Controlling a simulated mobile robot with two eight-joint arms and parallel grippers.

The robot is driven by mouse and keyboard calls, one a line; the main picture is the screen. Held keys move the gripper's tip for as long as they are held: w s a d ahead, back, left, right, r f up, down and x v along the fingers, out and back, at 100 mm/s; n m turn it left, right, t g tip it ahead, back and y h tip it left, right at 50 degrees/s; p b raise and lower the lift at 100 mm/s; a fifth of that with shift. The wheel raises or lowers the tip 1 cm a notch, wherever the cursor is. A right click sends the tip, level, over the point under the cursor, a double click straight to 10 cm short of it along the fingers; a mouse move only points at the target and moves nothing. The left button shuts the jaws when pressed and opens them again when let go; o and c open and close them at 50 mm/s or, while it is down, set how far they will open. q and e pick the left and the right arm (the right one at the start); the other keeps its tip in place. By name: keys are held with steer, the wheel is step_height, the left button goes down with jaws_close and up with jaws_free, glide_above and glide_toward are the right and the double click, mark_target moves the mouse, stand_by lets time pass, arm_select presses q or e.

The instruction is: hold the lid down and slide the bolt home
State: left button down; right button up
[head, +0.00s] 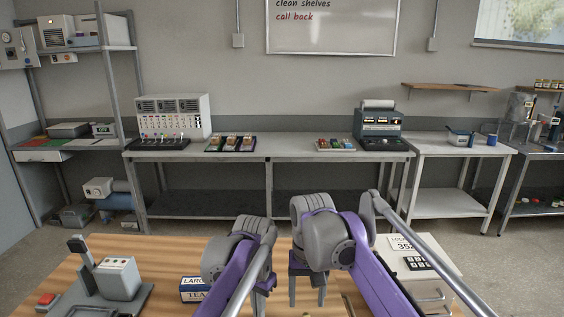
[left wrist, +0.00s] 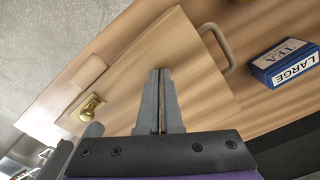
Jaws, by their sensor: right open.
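A light wooden lid (left wrist: 205,85) with a curved handle (left wrist: 217,45) shows in the left wrist view. A brass bolt fitting (left wrist: 92,107) sits near its left edge; how far the bolt is slid cannot be told. My left gripper (left wrist: 162,105) has its fingers together, with nothing seen between them. Its tips are over the lid; contact is unclear. In the head view my left gripper is mostly hidden behind its arm. My right gripper (head: 307,290) is open and empty, pointing down at the table's front. Grey parts at the lower left of the wrist view lie near the bolt.
A blue-and-white tea box (head: 194,288) stands left of my arms; the wrist view shows it too (left wrist: 288,64). A grey device with a lever (head: 118,279) and a red button (head: 46,300) are at the left. A white keypad machine (head: 420,270) stands at the right.

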mark_target(307, 316)
arm_select(q)
steer(key=shift+f, duration=0.45)
arm_select(e)
steer(key=shift+f, duration=0.15)
steer(key=shift+s+f, duration=0.3)
steer(key=shift+f, duration=0.8)
steer(key=shift+s+f, duration=0.25)
steer(key=shift+f, duration=0.8)
jaws_close()
